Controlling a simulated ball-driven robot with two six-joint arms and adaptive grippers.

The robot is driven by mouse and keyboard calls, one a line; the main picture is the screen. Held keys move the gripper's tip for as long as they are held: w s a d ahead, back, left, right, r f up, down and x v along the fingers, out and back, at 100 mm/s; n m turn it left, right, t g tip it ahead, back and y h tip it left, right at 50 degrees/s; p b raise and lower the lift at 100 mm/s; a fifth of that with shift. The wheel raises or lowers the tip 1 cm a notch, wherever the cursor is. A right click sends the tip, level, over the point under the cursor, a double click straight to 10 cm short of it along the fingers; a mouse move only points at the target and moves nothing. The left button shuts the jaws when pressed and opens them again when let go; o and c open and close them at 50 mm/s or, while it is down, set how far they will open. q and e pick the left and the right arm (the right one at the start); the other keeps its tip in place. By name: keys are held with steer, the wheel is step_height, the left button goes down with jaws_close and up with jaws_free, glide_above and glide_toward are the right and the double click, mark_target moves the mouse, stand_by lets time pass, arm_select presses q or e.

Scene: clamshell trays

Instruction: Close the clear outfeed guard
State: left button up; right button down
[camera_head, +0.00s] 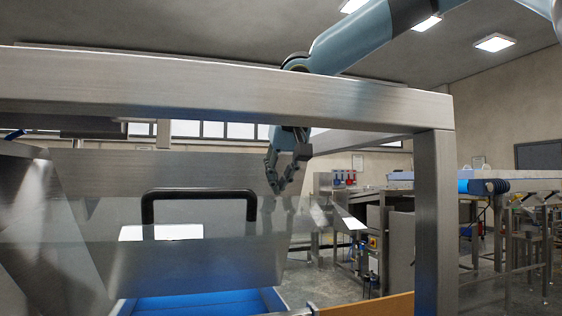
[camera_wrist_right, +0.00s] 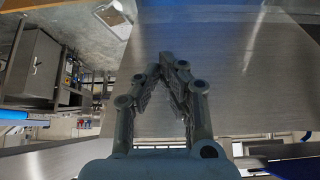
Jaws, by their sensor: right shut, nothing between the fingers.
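The clear outfeed guard (camera_head: 205,210) is a see-through, greyish panel under the steel frame, with a black U-shaped handle (camera_head: 200,194) on it. The guard hangs tilted, and its exact lower edge is hard to make out through the reflections. My right gripper (camera_head: 275,186) reaches down from above behind the frame's top beam, with its fingertips shut and empty near the guard's upper right side, right of the handle. I cannot tell whether they touch it. In the right wrist view, the fingertips (camera_wrist_right: 172,62) meet in front of a broad grey surface (camera_wrist_right: 240,60). My left gripper is out of view.
A thick steel beam (camera_head: 220,92) crosses the near side, joined to an upright post (camera_head: 435,220) at right. A blue surface (camera_head: 200,304) lies below the guard. A blue conveyor (camera_head: 475,187) and steel benches stand farther right, with open floor between.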

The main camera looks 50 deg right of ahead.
mark_target(289, 198)
steer(key=shift+s+a+f, duration=0.1)
steer(key=shift+s+a, duration=0.2)
steer(key=shift+s, duration=0.3)
steer(key=shift+s+a, duration=0.25)
steer(key=shift+s, duration=0.35)
steer(key=shift+s+a, duration=0.15)
steer(key=shift+s, duration=0.05)
steer(key=shift+w+f, duration=0.1)
steer(key=shift+f, duration=0.05)
steer(key=s+a+b, duration=0.1)
steer(key=s+a+f, duration=0.1)
steer(key=s, duration=0.1)
steer(key=shift+s+b, duration=0.1)
steer(key=shift+b, duration=0.3)
steer(key=shift+s, duration=0.15)
